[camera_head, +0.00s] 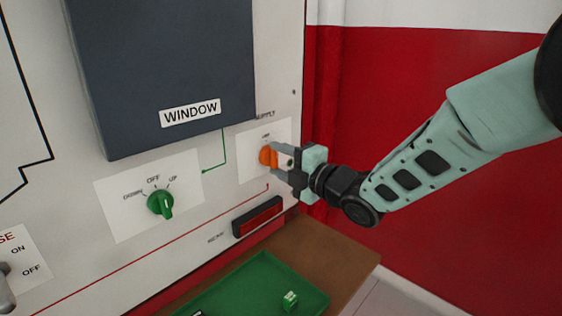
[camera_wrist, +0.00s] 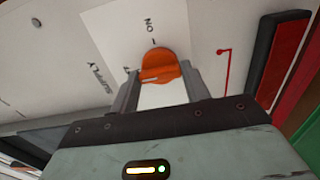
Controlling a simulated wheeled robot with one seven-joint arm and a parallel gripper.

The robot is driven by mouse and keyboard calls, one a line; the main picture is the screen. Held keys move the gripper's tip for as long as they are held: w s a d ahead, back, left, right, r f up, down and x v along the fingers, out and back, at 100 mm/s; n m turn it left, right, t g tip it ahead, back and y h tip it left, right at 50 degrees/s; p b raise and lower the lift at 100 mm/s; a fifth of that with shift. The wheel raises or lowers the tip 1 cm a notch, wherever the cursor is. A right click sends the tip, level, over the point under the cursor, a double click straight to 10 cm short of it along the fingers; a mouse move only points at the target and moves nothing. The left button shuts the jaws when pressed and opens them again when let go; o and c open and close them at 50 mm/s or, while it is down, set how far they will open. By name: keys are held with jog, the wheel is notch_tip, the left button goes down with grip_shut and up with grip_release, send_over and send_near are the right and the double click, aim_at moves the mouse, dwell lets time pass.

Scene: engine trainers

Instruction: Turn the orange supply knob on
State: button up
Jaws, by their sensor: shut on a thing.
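The orange supply knob (camera_head: 268,156) sits on a white label plate at the right side of the panel, under the word SUPPLY. It also shows in the wrist view (camera_wrist: 160,68), just below the "ON" marking, which appears upside down there. My gripper (camera_head: 281,158) reaches it from the right, with one finger on each side of the knob, and is shut on it. In the wrist view the fingers (camera_wrist: 158,88) flank the knob. The knob's exact pointer direction is hard to tell, since the fingers partly cover it.
A green knob (camera_head: 160,203) marked DOWN, OFF, UP is to the left. The dark WINDOW box (camera_head: 165,60) juts out above. A red relay bar (camera_head: 257,216) is below the orange knob. A green tray (camera_head: 225,290) with a small green block (camera_head: 290,299) lies on the brown shelf (camera_head: 345,262).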

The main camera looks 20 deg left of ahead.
jog(key=shift+f+m, duration=0.1)
jog(key=shift+m, duration=0.2)
jog(key=m+b, duration=0.2)
jog(key=m, duration=0.2)
jog(key=m+b, duration=0.1)
jog(key=m, duration=0.3)
jog(key=shift+m, duration=0.3)
jog(key=m, duration=0.4)
jog(key=shift+d, duration=0.1)
jog(key=m+p, duration=0.1)
jog(key=m, duration=0.3)
jog(key=shift+m, duration=0.5)
jog(key=o, duration=1)
